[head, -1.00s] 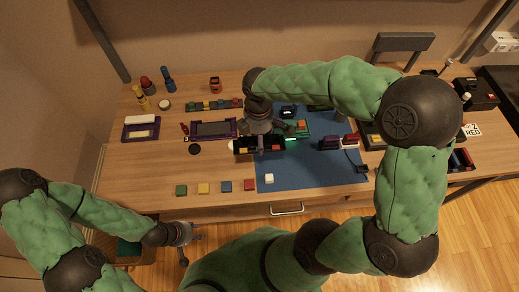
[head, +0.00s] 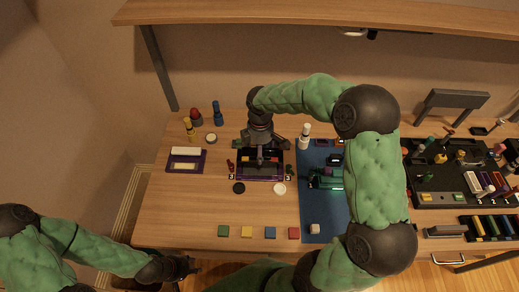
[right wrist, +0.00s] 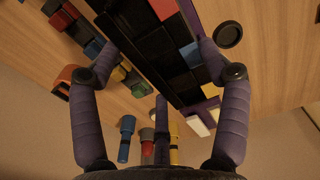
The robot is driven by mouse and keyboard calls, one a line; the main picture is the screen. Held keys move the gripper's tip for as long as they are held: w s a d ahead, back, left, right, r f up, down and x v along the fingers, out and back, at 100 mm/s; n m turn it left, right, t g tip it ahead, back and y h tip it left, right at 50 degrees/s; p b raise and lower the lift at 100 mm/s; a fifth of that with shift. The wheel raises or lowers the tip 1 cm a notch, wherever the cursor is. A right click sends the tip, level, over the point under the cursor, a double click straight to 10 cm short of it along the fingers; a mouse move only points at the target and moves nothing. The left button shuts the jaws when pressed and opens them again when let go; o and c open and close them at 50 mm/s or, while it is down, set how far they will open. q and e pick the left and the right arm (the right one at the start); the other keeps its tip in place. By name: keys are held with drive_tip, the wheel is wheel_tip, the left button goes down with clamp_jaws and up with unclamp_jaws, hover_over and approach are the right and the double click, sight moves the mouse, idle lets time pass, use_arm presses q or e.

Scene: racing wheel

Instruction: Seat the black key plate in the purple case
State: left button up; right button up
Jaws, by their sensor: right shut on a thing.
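The purple case (head: 262,180) lies on the wood table at the middle of the head view. My right gripper (head: 261,153) is above it, shut on the black key plate (head: 246,159), which has coloured and black keys. The plate (right wrist: 158,50) fills the space between the fingers (right wrist: 160,62) in the right wrist view, with a strip of purple case (right wrist: 211,90) beside it. The plate lies over the case and roughly along it. I cannot tell whether it touches the case or is level in it. My left gripper (head: 186,268) is at the lower left, off the table, its jaws unclear.
A purple frame with white pieces (head: 186,160) lies left of the case. A black disc (head: 239,188) and a white disc (head: 279,188) lie in front. A blue mat (head: 312,225) with a green piece (head: 326,179) is to the right. Several coloured blocks line the front.

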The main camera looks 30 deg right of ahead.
drive_tip(key=shift+f+b, duration=1.55)
drive_tip(key=shift+f, duration=1.3)
drive_tip(key=shift+p, duration=0.45)
drive_tip(key=shift+f+b, duration=0.65)
drive_tip(key=shift+f, duration=0.45)
drive_tip(key=o, duration=1.2)
drive_tip(key=shift+r, duration=0.15)
